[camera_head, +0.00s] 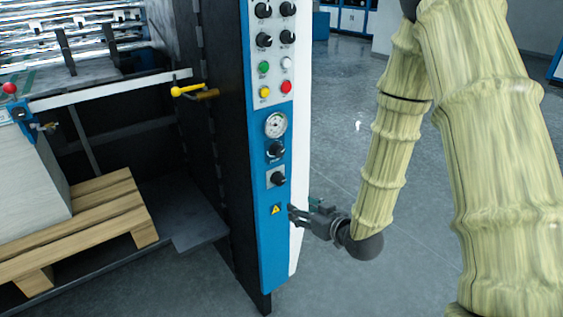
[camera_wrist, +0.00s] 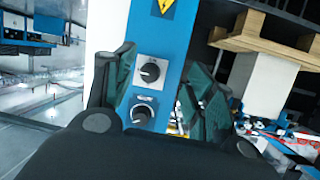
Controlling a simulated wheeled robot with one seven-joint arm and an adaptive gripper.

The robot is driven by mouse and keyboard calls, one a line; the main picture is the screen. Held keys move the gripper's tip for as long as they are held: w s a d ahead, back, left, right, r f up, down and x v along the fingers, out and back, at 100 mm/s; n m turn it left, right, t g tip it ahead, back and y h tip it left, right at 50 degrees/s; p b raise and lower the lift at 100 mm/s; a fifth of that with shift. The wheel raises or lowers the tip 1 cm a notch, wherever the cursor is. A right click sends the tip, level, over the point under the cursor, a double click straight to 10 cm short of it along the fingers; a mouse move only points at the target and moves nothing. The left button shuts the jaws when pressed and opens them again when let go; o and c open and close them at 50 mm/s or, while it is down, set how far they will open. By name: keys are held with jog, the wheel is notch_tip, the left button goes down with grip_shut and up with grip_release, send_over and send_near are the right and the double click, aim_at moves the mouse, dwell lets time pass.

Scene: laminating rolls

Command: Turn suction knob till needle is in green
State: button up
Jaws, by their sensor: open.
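A round white gauge (camera_head: 275,125) sits on the blue panel of the machine; its needle and any green zone are too small to read. A black knob (camera_head: 275,149) is just below it, and a second black knob (camera_head: 277,178) is lower. Which is the suction knob I cannot tell from labels. My gripper (camera_head: 297,214) is open and empty, low at the panel's right edge, beside and below the lower knob. In the wrist view, the lower knob (camera_wrist: 150,72) and the upper knob (camera_wrist: 141,113) show between my open fingers (camera_wrist: 160,75). The gauge is hidden there.
A yellow warning sign (camera_head: 277,210) is under the knobs. Coloured buttons (camera_head: 275,77) and more knobs are above the gauge. A wooden pallet (camera_head: 80,228) with a pale stack stands left. A yellow handle (camera_head: 190,91) juts out left of the panel. The floor at right is clear.

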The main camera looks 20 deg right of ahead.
aim_at(281, 153)
notch_tip(281, 153, up, 11)
jog(key=w+n+t+y+b, duration=0.1)
jog(key=w+t+y+b, duration=0.1)
jog(key=w+t, duration=0.1)
jog(key=x, duration=0.3)
jog(key=p+x, duration=0.1)
jog(key=x, duration=0.3)
jog(key=p+x, duration=0.1)
jog(key=x, duration=0.2)
jog(key=shift+w+d+r, duration=0.3)
jog(key=shift+d, duration=0.05)
jog(key=c, duration=1)
